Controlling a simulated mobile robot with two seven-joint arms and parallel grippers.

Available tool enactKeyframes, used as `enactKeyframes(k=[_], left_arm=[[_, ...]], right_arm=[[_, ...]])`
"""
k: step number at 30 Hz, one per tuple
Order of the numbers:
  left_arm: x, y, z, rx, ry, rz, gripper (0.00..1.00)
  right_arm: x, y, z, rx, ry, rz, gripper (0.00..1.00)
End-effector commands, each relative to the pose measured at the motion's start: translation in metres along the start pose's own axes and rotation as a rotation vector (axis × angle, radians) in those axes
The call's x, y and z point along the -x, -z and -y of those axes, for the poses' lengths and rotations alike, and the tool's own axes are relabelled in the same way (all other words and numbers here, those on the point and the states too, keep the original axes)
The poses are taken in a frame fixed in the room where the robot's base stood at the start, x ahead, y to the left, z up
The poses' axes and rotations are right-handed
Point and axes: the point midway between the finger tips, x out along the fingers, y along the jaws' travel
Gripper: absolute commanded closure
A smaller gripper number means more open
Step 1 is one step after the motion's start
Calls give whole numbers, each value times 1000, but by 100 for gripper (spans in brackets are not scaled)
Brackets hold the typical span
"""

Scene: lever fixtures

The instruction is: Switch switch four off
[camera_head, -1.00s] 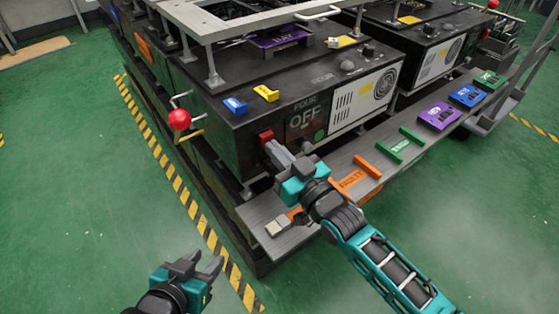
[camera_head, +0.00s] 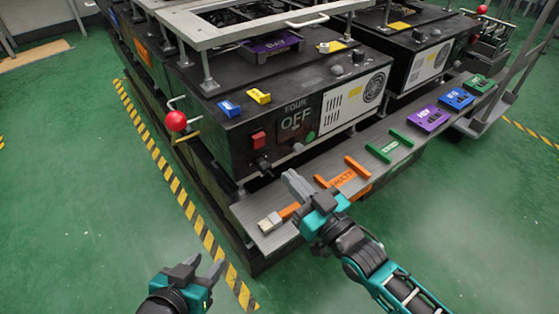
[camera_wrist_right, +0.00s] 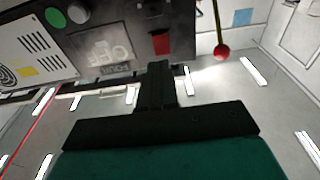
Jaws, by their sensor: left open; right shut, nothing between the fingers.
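Switch four is a red rocker (camera_head: 258,140) on the front of a black box, beside a panel marked FOUR with OFF (camera_head: 296,119) on it. The red rocker also shows in the right wrist view (camera_wrist_right: 161,44), near the OFF panel (camera_wrist_right: 108,52). My right gripper (camera_head: 290,178) is shut and empty, in front of and below the switch, apart from it. In the right wrist view its fingers (camera_wrist_right: 156,70) point toward the box face. My left gripper (camera_head: 208,266) is open and empty at the lower left, over the green floor.
A red ball lever (camera_head: 176,121) sticks out at the box's left corner. A grey shelf (camera_head: 262,207) with orange handles (camera_head: 357,166), green pieces (camera_head: 389,146) and a purple block (camera_head: 428,118) runs below the box front. The floor at left is free.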

Motion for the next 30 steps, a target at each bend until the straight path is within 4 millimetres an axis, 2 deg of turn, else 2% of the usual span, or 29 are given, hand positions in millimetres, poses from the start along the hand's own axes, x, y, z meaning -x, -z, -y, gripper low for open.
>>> enactKeyframes(k=[3, 9, 30], left_arm=[[3, 2, 5, -7, 9, 3, 57], [3, 0, 6, -9, 12, 6, 57], [4, -2, 6, -8, 10, 9, 57]], right_arm=[[25, 1, 0, 0, -1, 3, 100], [46, 0, 0, 0, 0, 0, 100], [52, -1, 0, -4, -8, 10, 100]])
